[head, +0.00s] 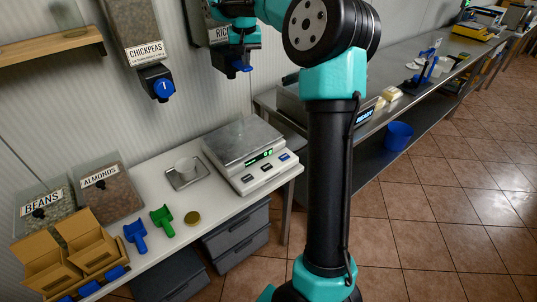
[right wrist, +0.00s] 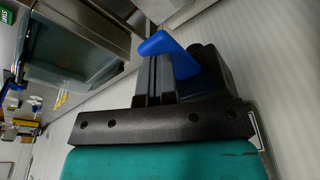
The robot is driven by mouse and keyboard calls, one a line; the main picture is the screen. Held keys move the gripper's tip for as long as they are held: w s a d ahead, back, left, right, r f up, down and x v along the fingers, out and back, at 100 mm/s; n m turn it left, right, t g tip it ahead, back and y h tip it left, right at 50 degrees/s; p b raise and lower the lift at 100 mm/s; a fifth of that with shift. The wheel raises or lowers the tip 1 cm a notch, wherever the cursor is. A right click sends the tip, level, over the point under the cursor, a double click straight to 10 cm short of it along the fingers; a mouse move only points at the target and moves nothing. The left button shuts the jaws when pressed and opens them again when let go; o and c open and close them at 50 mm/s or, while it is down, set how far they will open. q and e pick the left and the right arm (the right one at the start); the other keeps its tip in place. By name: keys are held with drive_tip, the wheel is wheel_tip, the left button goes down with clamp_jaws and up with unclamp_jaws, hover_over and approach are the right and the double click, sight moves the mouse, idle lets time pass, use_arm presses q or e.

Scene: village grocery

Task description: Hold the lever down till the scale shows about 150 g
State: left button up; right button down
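The rice dispenser (head: 212,30) hangs on the wall, its label partly hidden by my right arm. Its blue lever (right wrist: 172,52) shows in the right wrist view, just past my right gripper's fingertips. My right gripper (head: 238,68) is at the dispenser's outlet; its black fingers (right wrist: 156,76) look closed together, with the lever against or very near their tips. Contact cannot be told for sure. The scale (head: 245,152) stands on the white counter below; its green display (head: 259,157) appears to read 0. My left gripper is not in view.
A chickpeas dispenser (head: 145,50) hangs to the left. Blue (head: 136,235) and green (head: 162,220) scoops, a round lid (head: 192,218) and cardboard boxes (head: 52,270) lie at the counter's left.

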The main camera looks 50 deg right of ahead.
drive_tip(key=shift+s+x, duration=0.2)
drive_tip(key=shift+x, duration=1.1)
drive_tip(key=shift+a+f, duration=0.1)
drive_tip(key=shift+a, duration=0.1)
idle(5.4)
drive_tip(key=v, duration=0.5)
drive_tip(key=w+d+v, duration=0.1)
drive_tip(key=v, duration=0.1)
drive_tip(key=shift+r, duration=0.4)
